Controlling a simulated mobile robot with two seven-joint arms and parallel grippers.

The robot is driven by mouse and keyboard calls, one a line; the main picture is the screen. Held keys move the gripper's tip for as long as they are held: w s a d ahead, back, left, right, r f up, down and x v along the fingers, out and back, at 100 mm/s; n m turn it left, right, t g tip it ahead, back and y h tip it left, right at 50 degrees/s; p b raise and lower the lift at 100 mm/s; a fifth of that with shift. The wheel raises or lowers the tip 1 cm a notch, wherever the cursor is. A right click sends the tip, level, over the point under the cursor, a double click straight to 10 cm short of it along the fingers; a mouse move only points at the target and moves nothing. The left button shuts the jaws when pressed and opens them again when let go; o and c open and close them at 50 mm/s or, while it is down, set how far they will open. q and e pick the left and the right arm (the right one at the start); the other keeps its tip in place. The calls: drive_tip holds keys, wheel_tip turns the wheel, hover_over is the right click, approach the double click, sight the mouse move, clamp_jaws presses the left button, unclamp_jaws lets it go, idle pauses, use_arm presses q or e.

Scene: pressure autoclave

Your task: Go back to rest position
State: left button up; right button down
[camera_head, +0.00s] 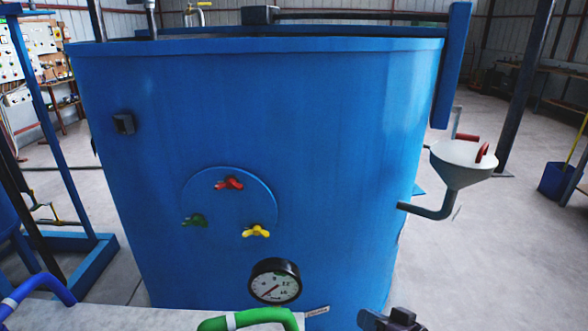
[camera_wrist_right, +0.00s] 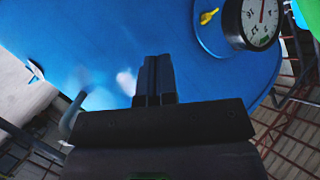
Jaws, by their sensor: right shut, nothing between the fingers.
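My right gripper (camera_head: 392,320) shows at the bottom edge of the head view, in front of the lower right part of the blue autoclave tank (camera_head: 320,130). In the right wrist view its two dark fingers (camera_wrist_right: 155,68) lie side by side, shut and empty, with the blue tank wall (camera_wrist_right: 215,75) beyond them. I cannot see it touching anything. My left gripper is not in view.
The tank front carries a round plate with red (camera_head: 229,183), green (camera_head: 194,220) and yellow (camera_head: 256,231) valve handles, and a pressure gauge (camera_head: 274,281). A funnel (camera_head: 462,165) on a bent pipe sticks out right. Green (camera_head: 250,318) and blue (camera_head: 40,287) curved tubes are in front.

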use_arm(q)
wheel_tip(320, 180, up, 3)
drive_tip(key=p, duration=0.2)
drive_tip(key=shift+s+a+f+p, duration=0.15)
drive_tip(key=shift+p, duration=0.15)
use_arm(e)
drive_tip(key=s+d+f+h, duration=0.3)
drive_tip(key=s+d+f, duration=0.1)
drive_tip(key=s, duration=0.3)
drive_tip(key=s+d+f+h, duration=0.3)
drive_tip(key=s+d+f, duration=0.1)
drive_tip(key=s, duration=0.3)
drive_tip(key=s+d+f+h, duration=0.3)
drive_tip(key=s+d+f, duration=0.1)
drive_tip(key=s, duration=0.4)
drive_tip(key=shift+d+f, duration=0.35)
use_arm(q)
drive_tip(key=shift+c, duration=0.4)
use_arm(e)
drive_tip(key=c, duration=1.8)
unclamp_jaws()
